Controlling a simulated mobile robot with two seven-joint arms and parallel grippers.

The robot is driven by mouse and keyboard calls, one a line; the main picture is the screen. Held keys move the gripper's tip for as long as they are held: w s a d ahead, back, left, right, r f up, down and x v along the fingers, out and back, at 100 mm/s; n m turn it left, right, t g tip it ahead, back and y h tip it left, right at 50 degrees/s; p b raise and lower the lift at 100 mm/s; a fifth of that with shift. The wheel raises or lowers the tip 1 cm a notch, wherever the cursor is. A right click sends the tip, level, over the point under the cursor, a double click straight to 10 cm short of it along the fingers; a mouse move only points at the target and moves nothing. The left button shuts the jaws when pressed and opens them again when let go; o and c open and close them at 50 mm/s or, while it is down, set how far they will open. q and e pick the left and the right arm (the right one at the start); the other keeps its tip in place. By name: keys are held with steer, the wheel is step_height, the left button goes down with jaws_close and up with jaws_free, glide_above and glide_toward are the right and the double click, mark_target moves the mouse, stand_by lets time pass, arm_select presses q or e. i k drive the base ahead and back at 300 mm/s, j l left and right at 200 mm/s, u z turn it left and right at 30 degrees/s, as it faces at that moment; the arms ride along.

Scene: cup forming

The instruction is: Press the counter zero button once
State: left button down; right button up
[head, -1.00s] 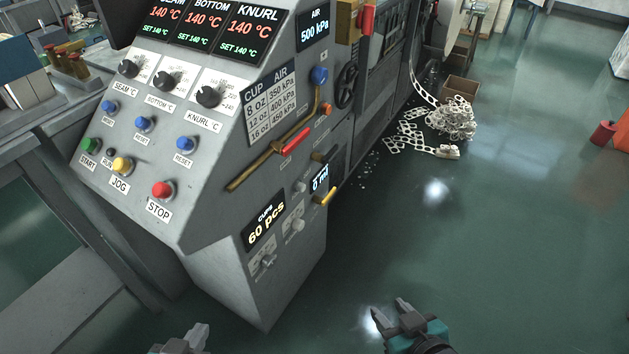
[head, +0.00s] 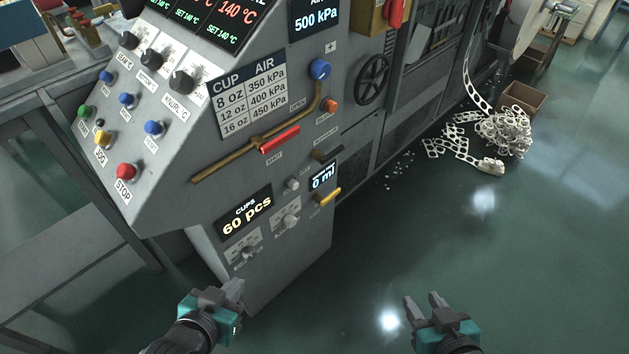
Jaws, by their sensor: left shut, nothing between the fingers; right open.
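The cup counter display (head: 245,213) reads "60 pcs" on the side of the grey machine cabinet (head: 190,225). A small pale round button (head: 292,184) sits just right of and above this display. Its label is too small to read, so I cannot tell whether it is the zero button. Two grey knobs sit below the display, a right one (head: 290,221) and a left one (head: 249,252). My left gripper (head: 233,290) is shut and empty, below the left knob in the picture and apart from the button. My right gripper (head: 438,301) is open and empty over the floor at right.
A yellow handle (head: 328,197) and a "0 ml" display (head: 323,178) sit right of the button. A red-gripped lever (head: 279,140) crosses the panel above. The red stop button (head: 127,171) is on the sloped console. Floor at right is clear up to a scrap pile (head: 503,132).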

mark_target(293, 183)
steer(key=i+l, duration=0.15)
steer(key=l, duration=0.25)
steer(key=i+l, duration=0.1)
steer(key=l, duration=0.35)
steer(key=i+l, duration=0.15)
steer(key=l, duration=0.25)
